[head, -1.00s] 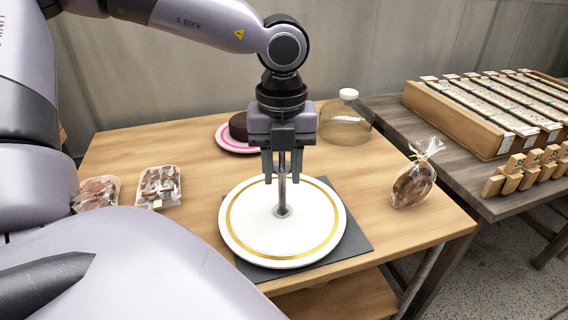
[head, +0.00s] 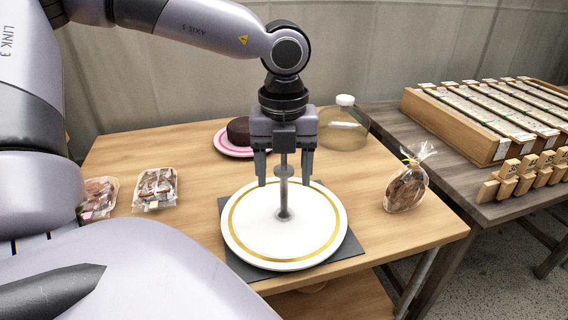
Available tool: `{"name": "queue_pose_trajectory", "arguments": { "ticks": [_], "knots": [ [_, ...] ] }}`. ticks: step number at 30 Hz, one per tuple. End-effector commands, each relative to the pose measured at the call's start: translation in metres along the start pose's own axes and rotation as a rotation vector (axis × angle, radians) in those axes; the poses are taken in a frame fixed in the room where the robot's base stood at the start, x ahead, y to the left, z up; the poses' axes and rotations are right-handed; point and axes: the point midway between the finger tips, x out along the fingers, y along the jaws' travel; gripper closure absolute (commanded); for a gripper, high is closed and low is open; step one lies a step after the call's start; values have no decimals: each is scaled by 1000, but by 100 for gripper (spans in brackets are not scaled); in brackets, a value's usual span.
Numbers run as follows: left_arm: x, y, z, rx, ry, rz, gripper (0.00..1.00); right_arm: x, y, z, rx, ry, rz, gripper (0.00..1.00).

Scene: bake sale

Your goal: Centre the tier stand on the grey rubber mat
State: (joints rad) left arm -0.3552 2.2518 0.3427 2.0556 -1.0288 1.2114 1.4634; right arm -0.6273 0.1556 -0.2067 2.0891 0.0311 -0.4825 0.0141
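The tier stand is a white round plate with a gold ring (head: 253,237) and a grey central post (head: 284,198) with a small disc on top. It stands upright on the grey rubber mat (head: 347,249). Mat corners show at the plate's left, lower left and right; the plate hides most of the mat. My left gripper (head: 285,182) is open above the plate, pointing down, with one finger on each side of the post and a gap to both. My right gripper is not in view.
A wrapped loaf (head: 406,188) is at right, and packed trays (head: 156,188) at left. A side table holds a wooden rack (head: 455,125).

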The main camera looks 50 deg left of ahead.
Motion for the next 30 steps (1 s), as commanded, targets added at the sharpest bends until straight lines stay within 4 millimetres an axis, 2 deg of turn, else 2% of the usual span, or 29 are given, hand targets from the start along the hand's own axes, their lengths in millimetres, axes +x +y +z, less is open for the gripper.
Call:
{"name": "queue_pose_trajectory", "arguments": {
  "ticks": [4, 7, 15, 19, 30],
  "knots": [
    [0, 0, 0, 0, 0, 1, 36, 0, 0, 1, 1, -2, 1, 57],
    [-8, 0, 0, -1, -2, 0, 36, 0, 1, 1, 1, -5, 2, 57],
    [-52, 0, 0, 0, -4, -2, 36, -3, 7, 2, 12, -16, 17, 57],
    [-66, 0, 1, -1, -3, -1, 36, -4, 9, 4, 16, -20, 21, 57],
    [-72, 0, 0, 0, 0, 1, 36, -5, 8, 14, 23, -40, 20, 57]
  ]
}}
